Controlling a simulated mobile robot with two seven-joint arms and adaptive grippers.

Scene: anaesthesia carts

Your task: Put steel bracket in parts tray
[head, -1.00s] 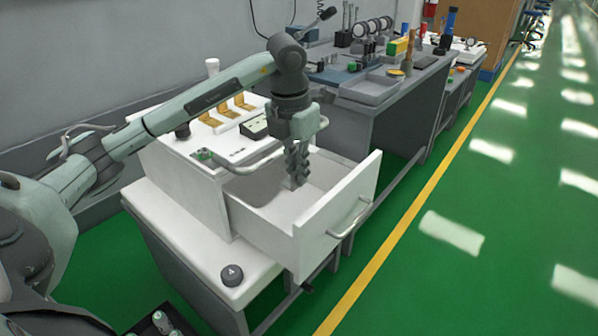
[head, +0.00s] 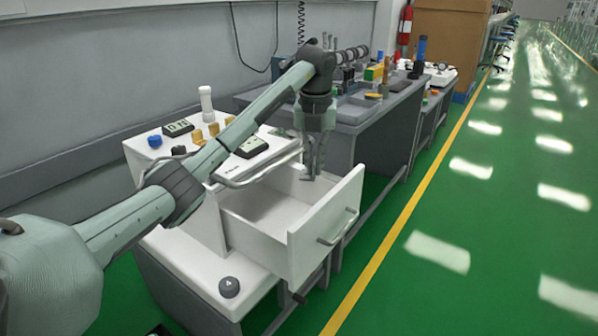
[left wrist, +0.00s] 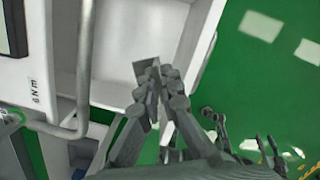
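My left gripper (head: 312,172) points down over the open white drawer (head: 268,213), near its far right side. In the left wrist view its fingers (left wrist: 158,85) are closed together on a thin flat grey plate, the steel bracket (left wrist: 145,70), which sticks out past the fingertips. In the head view the bracket is only a small grey piece at the tips. A shallow grey tray (head: 357,109), which looks like the parts tray, lies on the bench behind the drawer, partly hidden by my arm.
The white cabinet (head: 185,215) has a curved rail, a display and yellow parts on top. The grey bench (head: 385,125) behind holds tools and bottles. Green floor (head: 470,230) is clear to the right.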

